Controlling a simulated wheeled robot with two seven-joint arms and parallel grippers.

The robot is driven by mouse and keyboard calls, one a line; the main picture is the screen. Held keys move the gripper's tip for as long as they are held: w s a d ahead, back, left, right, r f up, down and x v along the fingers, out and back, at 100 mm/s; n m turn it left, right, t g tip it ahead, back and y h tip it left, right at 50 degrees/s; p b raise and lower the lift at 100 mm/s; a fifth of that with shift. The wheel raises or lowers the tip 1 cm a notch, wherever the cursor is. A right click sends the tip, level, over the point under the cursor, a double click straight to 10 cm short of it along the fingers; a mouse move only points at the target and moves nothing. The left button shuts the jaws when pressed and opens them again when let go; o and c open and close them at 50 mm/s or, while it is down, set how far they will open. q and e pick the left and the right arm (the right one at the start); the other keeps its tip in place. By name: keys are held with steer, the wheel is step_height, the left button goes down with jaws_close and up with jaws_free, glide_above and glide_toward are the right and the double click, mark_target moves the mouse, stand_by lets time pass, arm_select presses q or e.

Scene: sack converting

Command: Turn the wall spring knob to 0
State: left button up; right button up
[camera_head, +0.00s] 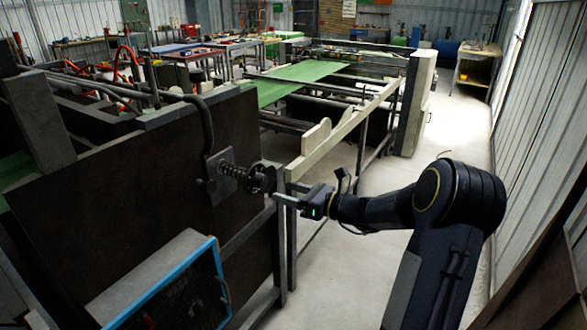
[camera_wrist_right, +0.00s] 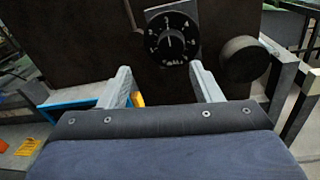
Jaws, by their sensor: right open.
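The spring knob (camera_head: 262,180) is a black round knob at the end of a coil spring on a grey plate, fixed to the dark brown panel. In the right wrist view its black dial (camera_wrist_right: 171,38) faces me, with white numerals around the rim and a short white mark near the centre, roughly upright, towards the 3. My right gripper (camera_head: 282,192) is open and empty, just right of the knob. In the right wrist view its two fingers (camera_wrist_right: 166,86) stand apart, below and to either side of the dial, apparently not gripping it. My left gripper is out of view.
A dark round cylinder (camera_wrist_right: 243,58) sits close right of the dial in the wrist view. A blue-framed box (camera_head: 165,285) stands below the knob. A pale rail (camera_head: 340,125) and posts are behind the gripper. Clear floor (camera_head: 345,265) lies below the right arm.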

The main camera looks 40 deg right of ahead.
mark_target(264, 181)
steer(key=shift+m+t, duration=0.3)
steer(key=shift+m, duration=0.1)
steer(key=x, duration=0.2)
steer(key=d+p+x, duration=0.1)
steer(key=x, duration=0.2)
steer(key=p+x, duration=0.1)
steer(key=x, duration=0.1)
steer(key=shift+w+d+f, duration=0.1)
steer(key=shift+w+f, duration=0.05)
steer(key=shift+w, duration=0.4)
steer(key=shift+c, duration=0.5)
